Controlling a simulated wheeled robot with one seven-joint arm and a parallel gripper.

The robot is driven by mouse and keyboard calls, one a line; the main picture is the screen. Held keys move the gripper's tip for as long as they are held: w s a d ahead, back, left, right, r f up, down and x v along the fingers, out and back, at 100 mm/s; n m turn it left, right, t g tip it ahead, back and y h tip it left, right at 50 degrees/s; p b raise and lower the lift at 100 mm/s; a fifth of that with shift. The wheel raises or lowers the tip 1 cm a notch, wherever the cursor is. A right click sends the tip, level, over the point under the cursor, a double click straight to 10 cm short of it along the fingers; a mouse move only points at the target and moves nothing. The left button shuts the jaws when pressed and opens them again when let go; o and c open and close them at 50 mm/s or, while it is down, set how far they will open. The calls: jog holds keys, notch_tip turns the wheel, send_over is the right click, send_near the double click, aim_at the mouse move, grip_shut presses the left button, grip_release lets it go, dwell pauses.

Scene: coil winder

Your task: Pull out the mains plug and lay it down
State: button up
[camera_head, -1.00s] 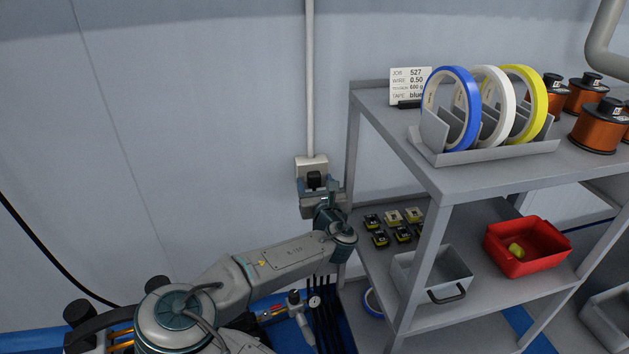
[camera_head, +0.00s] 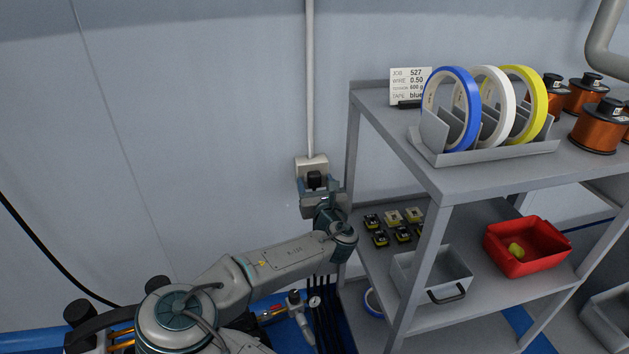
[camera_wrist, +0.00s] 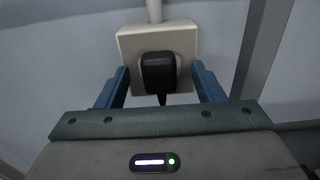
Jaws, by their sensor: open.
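The black mains plug (camera_head: 314,179) sits in the pale wall socket box (camera_head: 311,162) at the foot of the vertical conduit. In the wrist view the plug (camera_wrist: 159,75) stands against the face of the socket box (camera_wrist: 186,39), and a short piece of its cord shows below it. My gripper (camera_wrist: 162,86) is open, with one blue finger at the left of the plug and one at the right. Gaps show between the plug and both fingers. In the head view my gripper (camera_head: 318,190) is at the socket, and its body hides the lower part of the plug.
A grey shelf rack (camera_head: 470,180) stands close to the right of my gripper. It holds a tape rack (camera_head: 490,152), a red bin (camera_head: 527,262), a grey bin (camera_head: 402,269) and small yellow-black parts. The wall left of the socket is bare.

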grip_shut()
jog(key=shift+p+v, duration=0.4)
jog(key=shift+v, duration=2.6)
